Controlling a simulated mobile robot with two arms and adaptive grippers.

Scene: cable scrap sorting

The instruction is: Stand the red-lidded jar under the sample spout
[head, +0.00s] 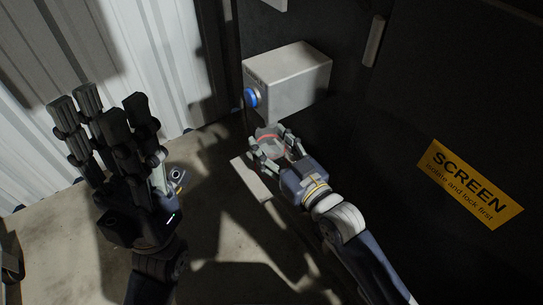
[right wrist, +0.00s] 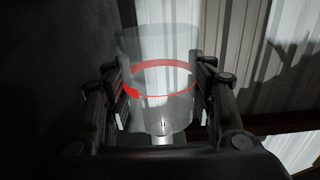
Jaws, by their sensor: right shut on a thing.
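The jar (right wrist: 160,105) is a clear cylinder between the fingers in the right wrist view, with a red ring around its middle. In the head view the jar (head: 266,131) is small and partly hidden by the fingers. My right gripper (head: 277,147) is shut on it; the right gripper (right wrist: 160,88) has fingers on both sides of the jar. It is below a grey box (head: 292,80) with a blue round fitting (head: 251,97); I cannot tell if this is the sample spout. My left gripper (head: 102,103) is open and empty at the left, apart from the jar.
A dark panel with a yellow SCREEN sign (head: 470,184) fills the right side. A pale narrow ledge (head: 250,181) lies below the right gripper. A corrugated white wall (head: 150,50) stands at the back left.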

